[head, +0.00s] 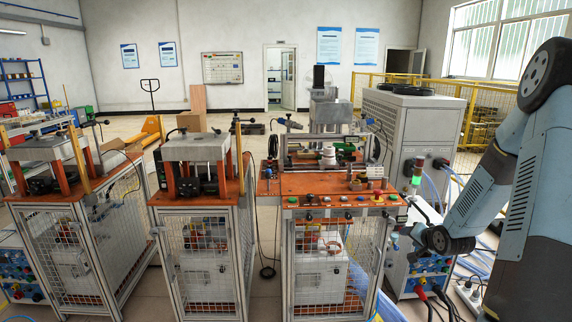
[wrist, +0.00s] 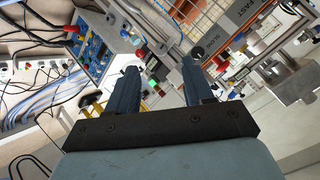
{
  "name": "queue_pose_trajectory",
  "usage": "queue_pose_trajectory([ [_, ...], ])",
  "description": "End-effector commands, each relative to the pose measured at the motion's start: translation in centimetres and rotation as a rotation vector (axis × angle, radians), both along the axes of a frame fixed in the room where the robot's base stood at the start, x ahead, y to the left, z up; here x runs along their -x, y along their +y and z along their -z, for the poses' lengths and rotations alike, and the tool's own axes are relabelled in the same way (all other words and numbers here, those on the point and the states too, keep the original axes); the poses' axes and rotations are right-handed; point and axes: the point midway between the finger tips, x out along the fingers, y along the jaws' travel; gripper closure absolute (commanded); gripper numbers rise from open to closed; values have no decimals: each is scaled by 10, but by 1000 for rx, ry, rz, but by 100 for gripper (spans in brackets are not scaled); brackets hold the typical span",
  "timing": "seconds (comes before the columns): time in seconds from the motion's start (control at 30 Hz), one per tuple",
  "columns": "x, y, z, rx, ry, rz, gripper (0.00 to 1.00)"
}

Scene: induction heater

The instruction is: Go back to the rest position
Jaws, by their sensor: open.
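My gripper (wrist: 160,68) is open in the wrist view, its two dark fingers apart with nothing held between them. In the head view my arm comes in from the right edge and bends down. Its end hangs low, to the right of the induction heater station (head: 330,186). This station has an orange top with a row of coloured buttons along the front edge. In the wrist view the scene is tilted, with parts of machines and cables behind the fingers.
Two similar caged stations (head: 201,194) (head: 60,190) stand to the left. A grey cabinet (head: 412,125) is behind my arm, with a signal light (head: 417,174) near it. Blue hoses and a blue panel (head: 427,272) lie close below my arm. Open floor shows towards the back doorway.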

Motion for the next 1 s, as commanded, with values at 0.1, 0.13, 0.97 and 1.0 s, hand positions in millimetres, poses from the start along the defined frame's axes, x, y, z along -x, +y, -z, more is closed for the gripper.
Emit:
queue_pose_trajectory([
  [0.1, 5, 9, -28, 96, 44, -24, 49],
  [0.13, 7, 11, -34, 118, 56, -30, 49],
  [0.97, 124, 91, -207, 522, 318, -155, 49],
  [1.0, 133, 95, -214, 531, 326, -162, 49],
])
